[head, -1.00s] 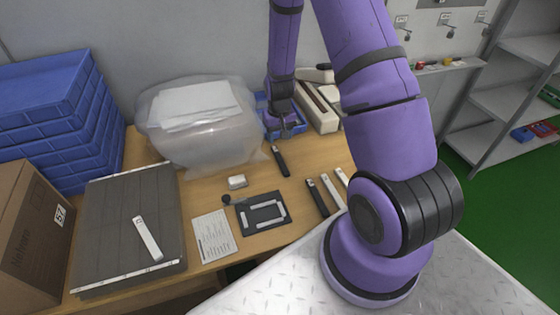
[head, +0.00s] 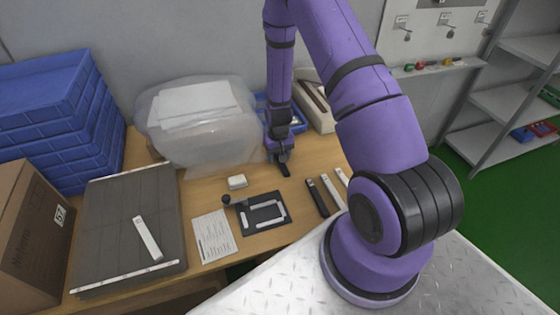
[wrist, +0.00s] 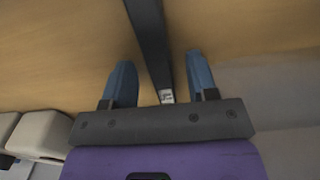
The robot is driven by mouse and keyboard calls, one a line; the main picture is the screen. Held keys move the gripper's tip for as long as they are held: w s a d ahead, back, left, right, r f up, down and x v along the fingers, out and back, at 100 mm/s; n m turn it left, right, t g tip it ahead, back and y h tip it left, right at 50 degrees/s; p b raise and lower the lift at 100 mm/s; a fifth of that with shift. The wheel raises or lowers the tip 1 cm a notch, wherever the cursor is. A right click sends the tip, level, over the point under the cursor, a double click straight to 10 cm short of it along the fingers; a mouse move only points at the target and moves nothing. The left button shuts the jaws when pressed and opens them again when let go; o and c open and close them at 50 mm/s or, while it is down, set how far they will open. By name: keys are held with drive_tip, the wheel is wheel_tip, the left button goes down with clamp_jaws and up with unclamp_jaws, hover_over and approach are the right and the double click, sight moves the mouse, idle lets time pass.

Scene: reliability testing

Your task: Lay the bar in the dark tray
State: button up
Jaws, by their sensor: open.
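A dark bar (head: 286,170) lies on the wooden table, its far part hidden by my gripper (head: 281,157). In the wrist view the bar (wrist: 150,38) runs between the two blue fingers of my gripper (wrist: 162,80). The fingers are open, with a gap on each side of the bar. A small pale label is on the bar's near end. A large, flat dark grey tray (head: 108,225) is at the left of the table, with a light bar (head: 148,238) lying on it. A smaller dark plate (head: 246,224) with a pale rectangular outline lies mid-table.
Another dark bar (head: 317,198) and light bars (head: 331,191) lie right of the plate. Blue crates (head: 50,120) and a cardboard box (head: 32,220) stand at the left.

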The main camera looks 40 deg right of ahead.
clamp_jaws()
drive_tip(key=shift+r, duration=0.15)
